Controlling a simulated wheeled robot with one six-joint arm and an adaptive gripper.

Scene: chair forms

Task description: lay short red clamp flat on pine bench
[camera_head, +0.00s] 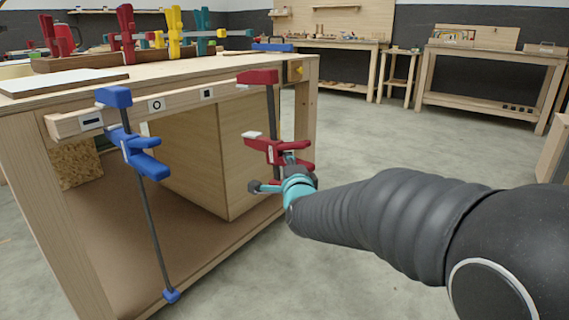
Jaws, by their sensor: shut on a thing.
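The short red clamp (262,145) is upright at the right end of the wooden rail on the bench's front. Its red upper jaw is at the height of the rail's top; whether it still touches the rail I cannot tell. My gripper (280,181) is shut on it low down, at or just below the red sliding jaw. The fingers and my wrist hide the clamp's lower end. The pine bench (187,72) has a bare strip of top behind the rail.
A longer blue clamp (146,165) hangs on the rail (182,106) at left. A thin board (60,81) lies on the bench top at left. A wooden rack (85,62) with several coloured clamps stands behind. A blue item (271,47) lies at the far corner. A wooden cabinet (190,155) stands under the top.

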